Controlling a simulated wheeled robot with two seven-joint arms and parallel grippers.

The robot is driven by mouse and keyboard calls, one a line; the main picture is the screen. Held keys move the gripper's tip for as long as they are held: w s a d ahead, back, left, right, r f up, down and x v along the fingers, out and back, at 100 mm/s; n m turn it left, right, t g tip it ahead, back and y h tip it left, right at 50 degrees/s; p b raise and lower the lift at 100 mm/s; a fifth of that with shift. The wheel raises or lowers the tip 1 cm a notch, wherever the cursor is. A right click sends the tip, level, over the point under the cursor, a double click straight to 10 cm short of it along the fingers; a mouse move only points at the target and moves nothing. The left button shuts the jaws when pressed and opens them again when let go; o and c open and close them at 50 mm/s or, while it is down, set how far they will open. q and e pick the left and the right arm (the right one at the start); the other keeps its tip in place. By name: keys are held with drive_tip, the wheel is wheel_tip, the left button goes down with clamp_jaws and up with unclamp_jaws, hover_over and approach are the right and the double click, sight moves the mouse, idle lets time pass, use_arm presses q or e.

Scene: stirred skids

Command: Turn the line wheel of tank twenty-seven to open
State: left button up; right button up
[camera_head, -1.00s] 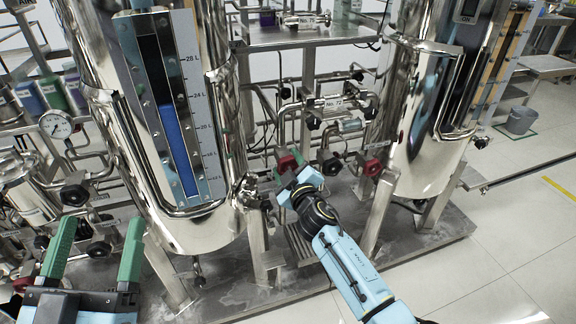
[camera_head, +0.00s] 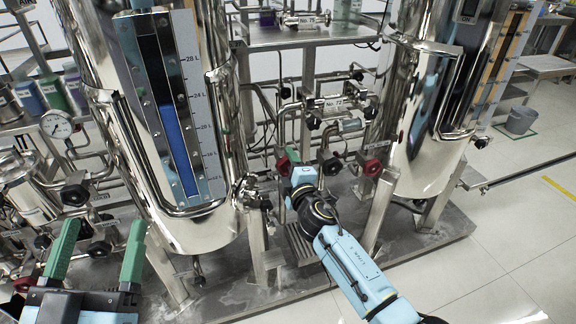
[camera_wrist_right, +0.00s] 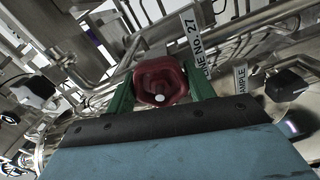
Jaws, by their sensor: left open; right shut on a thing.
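A dark red line wheel (camera_wrist_right: 160,82) sits between the green fingers of my right gripper (camera_wrist_right: 158,88) in the right wrist view. A tag reading "LINE NO. 27" (camera_wrist_right: 195,45) stands beside it. In the head view this wheel (camera_head: 283,166) is partly hidden by my right gripper (camera_head: 289,162), which is shut on it at the lower right of the near tank (camera_head: 215,215). My left gripper (camera_head: 103,232) is open and empty at the lower left, its green fingers apart.
Black knobs (camera_head: 74,195) and a gauge (camera_head: 57,124) are at the left. A second tank (camera_head: 425,150) stands at the right. A "SAMPLE" tag (camera_wrist_right: 240,80) is near a black knob (camera_wrist_right: 287,84).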

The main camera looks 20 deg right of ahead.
idle(0.3)
drive_tip(key=o, duration=1)
drive_tip(key=shift+c, duration=0.2)
drive_tip(key=shift+s, duration=0.2)
use_arm(q)
wheel_tip(320, 180, down, 11)
drive_tip(key=a+g+y+p, duration=0.2)
drive_tip(key=g, duration=0.5)
drive_tip(key=shift+g+y+p, duration=0.4)
use_arm(e)
drive_tip(key=s, duration=1.3)
drive_tip(key=shift+d, duration=0.25)
